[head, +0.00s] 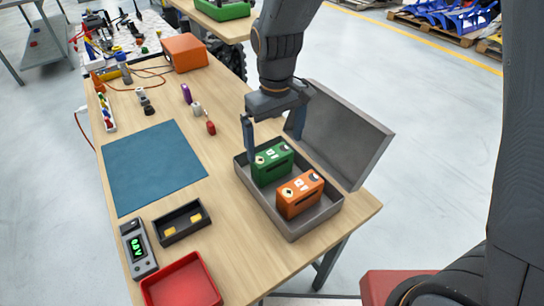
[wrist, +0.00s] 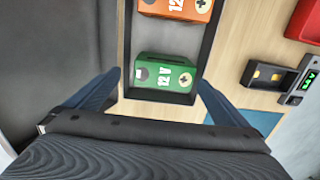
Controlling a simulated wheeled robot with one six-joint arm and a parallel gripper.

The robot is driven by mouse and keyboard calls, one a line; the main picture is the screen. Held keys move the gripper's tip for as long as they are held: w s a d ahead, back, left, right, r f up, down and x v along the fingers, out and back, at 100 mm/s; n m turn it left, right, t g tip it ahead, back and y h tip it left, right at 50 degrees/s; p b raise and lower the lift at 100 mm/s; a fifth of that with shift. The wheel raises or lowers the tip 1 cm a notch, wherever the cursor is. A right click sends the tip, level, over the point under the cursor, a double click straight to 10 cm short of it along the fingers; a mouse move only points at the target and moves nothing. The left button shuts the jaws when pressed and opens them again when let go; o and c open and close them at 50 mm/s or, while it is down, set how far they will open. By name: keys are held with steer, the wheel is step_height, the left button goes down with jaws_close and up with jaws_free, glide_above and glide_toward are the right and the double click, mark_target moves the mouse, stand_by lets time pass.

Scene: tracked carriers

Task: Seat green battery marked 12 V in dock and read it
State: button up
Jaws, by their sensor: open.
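The green battery (head: 271,162) stands in the open grey case (head: 291,233), and in the wrist view the green battery (wrist: 165,76) shows its 12 V mark. My gripper (head: 273,133) is over the case's far end with its fingers apart. In the wrist view my gripper (wrist: 157,92) has one finger on each side of the green battery, with gaps between. The black dock (head: 182,222) with yellow contacts lies at the table's front left, beside the grey meter (head: 139,248) with a lit green display, which seems to read 0.0 V.
An orange battery (head: 300,194), also marked 12, stands in the case nearer the front. The case's raised lid (head: 345,130) is on the right. A red tray (head: 182,284) lies by the dock. The blue mat (head: 153,165) is bare. An orange box (head: 185,52) stands at the back.

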mark_target(272, 154)
steer(key=shift+s+a+f, duration=0.1)
steer(key=shift+a+f, duration=0.05)
steer(key=shift+f, duration=0.45)
steer(key=shift+s+a+f, duration=0.1)
steer(key=shift+a+f, duration=0.05)
steer(key=shift+f, duration=0.45)
steer(key=shift+a+f+p, duration=0.15)
steer(key=shift+f+p, duration=0.8)
steer(key=shift+f, duration=1.35)
steer(key=shift+w, duration=0.1)
steer(key=c, duration=1.7)
steer(key=shift+r, duration=0.1)
steer(key=shift+c, duration=1.4)
